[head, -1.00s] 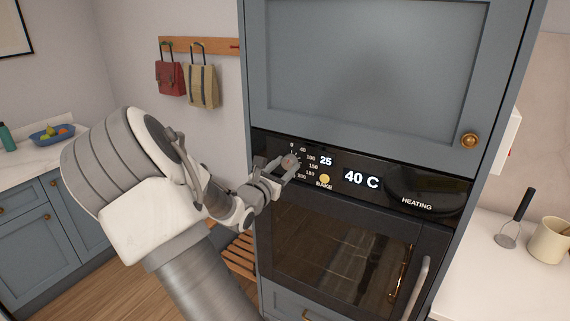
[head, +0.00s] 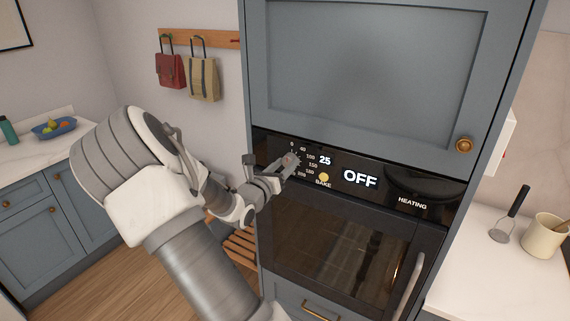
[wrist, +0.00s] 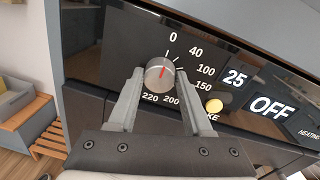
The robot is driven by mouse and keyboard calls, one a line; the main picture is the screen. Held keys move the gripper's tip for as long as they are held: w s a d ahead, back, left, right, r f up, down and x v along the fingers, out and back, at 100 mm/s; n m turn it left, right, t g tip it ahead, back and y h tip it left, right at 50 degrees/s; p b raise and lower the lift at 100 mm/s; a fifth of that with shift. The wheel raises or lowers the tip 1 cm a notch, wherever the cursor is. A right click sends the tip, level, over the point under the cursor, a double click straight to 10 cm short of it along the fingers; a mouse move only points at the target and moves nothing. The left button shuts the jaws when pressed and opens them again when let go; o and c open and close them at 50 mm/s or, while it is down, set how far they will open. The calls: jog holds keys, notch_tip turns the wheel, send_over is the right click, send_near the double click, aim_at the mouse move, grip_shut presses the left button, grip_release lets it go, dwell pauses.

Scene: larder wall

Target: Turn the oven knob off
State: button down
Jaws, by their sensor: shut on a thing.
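The oven knob (wrist: 159,73) is a round metal dial with a red pointer line, on the oven's black control panel (wrist: 110,45). In the wrist view its pointer aims up, close to the 0 mark. My gripper (wrist: 158,80) is shut on the knob, one finger on each side. In the head view my gripper (head: 290,160) reaches the panel from the left and mostly hides the knob. The display (head: 360,178) reads OFF, with 25 beside it. The words BAKE and HEATING also show on the panel.
The oven door (head: 335,240) with its vertical handle (head: 410,285) is below the panel. A blue-grey cupboard door (head: 370,75) is above. A slatted wooden bench (head: 240,246) stands left of the oven.

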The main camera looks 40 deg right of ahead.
jog(key=shift+c, duration=1.6)
grip_release()
jog(key=b+v, duration=0.2)
jog(key=v, duration=1.5)
jog(key=shift+s+a, duration=0.2)
